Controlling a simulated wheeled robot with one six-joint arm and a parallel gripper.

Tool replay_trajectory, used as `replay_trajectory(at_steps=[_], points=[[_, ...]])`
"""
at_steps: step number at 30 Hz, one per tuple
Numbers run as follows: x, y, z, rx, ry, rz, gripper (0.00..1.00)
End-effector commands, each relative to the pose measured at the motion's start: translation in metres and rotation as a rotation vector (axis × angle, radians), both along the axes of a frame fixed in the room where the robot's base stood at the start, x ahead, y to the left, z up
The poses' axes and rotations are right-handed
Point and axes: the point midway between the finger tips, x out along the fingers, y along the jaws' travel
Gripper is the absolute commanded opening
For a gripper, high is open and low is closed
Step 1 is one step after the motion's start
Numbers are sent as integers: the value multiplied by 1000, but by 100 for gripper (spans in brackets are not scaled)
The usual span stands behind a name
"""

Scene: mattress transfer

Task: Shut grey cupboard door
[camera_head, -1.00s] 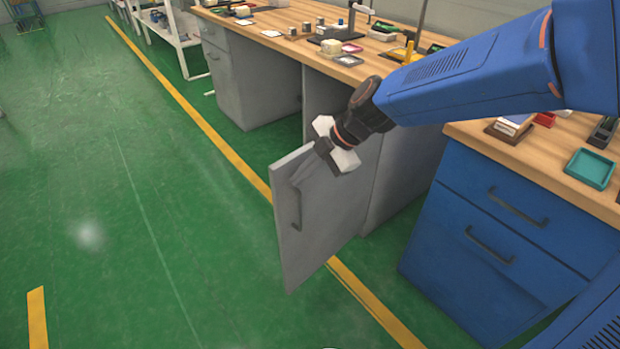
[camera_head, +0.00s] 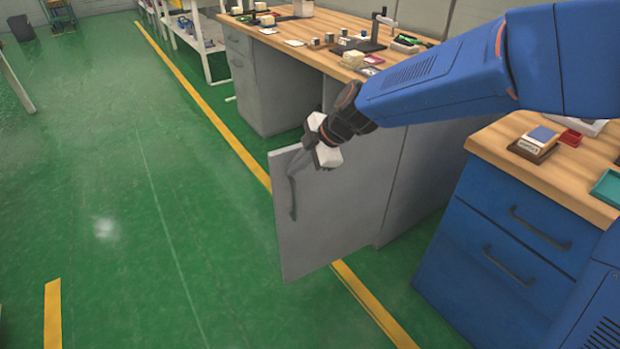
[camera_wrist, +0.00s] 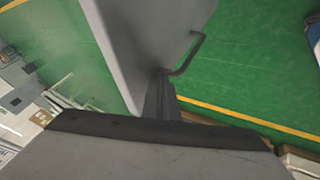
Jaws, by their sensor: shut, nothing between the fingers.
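The grey cupboard door (camera_head: 335,215) stands open, jutting out from the grey cupboard (camera_head: 435,175) under the wooden worktop. Its dark bar handle (camera_head: 293,198) is near the door's free left edge. My gripper (camera_head: 297,168) is shut and empty at the upper part of the door, by the handle's top end. In the wrist view the door (camera_wrist: 150,35) fills the upper middle, with the handle (camera_wrist: 197,48) on its right side. My gripper's fingers (camera_wrist: 162,85) lie close to one end of the handle; whether they touch the door I cannot tell. The cupboard's inside is hidden.
A blue drawer unit (camera_head: 500,245) with a wooden top stands close on the right. The worktop (camera_head: 290,35) behind carries several small items. Green floor (camera_head: 120,200) with a yellow line is clear on the left and in front of the door.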

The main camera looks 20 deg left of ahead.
Motion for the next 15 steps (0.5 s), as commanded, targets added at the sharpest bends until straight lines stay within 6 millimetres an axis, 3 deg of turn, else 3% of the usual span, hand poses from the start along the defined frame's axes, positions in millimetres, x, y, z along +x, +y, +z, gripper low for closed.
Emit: replay_trajectory(at_steps=[6,15], points=[[45,44,-1,0,-1,-144,0],[111,89,-1,-1,-3,-337,0]])
